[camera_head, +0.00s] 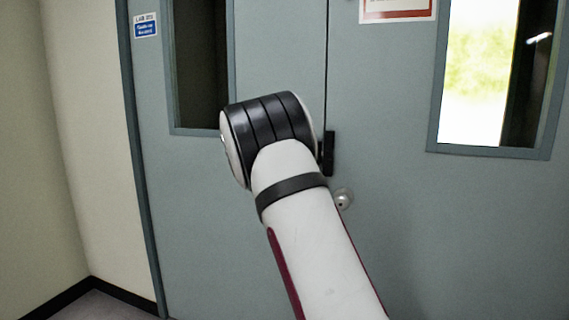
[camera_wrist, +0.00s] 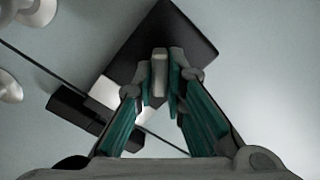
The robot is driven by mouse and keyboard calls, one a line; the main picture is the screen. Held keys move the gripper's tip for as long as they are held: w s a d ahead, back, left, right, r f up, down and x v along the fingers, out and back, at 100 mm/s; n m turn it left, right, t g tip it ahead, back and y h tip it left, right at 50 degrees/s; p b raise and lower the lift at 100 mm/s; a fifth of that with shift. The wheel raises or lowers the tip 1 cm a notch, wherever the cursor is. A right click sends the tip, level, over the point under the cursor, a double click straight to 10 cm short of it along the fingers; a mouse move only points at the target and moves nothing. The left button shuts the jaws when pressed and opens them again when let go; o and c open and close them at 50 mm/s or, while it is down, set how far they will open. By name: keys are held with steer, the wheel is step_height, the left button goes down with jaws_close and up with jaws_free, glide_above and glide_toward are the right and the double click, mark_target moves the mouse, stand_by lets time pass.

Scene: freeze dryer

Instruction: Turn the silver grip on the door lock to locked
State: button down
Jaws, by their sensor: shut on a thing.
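In the wrist view, the silver grip (camera_wrist: 159,72) stands out from the black body of the door lock (camera_wrist: 165,30), which looks tilted in this picture. My gripper (camera_wrist: 162,80) has its two teal-padded fingers on either side of the silver grip and is shut on it. In the head view, my arm covers the gripper and the grip. Only a dark edge of the lock (camera_head: 328,153) shows to the right of my wrist.
The grey double door (camera_head: 400,230) fills most of the head view, with narrow windows (camera_head: 478,75). A round silver knob (camera_head: 343,198) sits below the lock, close to my arm. A black catch piece (camera_wrist: 72,104) lies beside the lock, across the door seam.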

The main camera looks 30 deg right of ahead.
steer(key=shift+f+m+b, duration=0.2)
steer(key=shift+m+b, duration=2.4)
steer(key=shift+m, duration=0.6)
steer(key=c, duration=1.6)
jaws_free()
steer(key=shift+r, duration=0.1)
steer(key=shift+c, duration=0.2)
steer(key=v, duration=1.2)
steer(key=shift+a, duration=0.1)
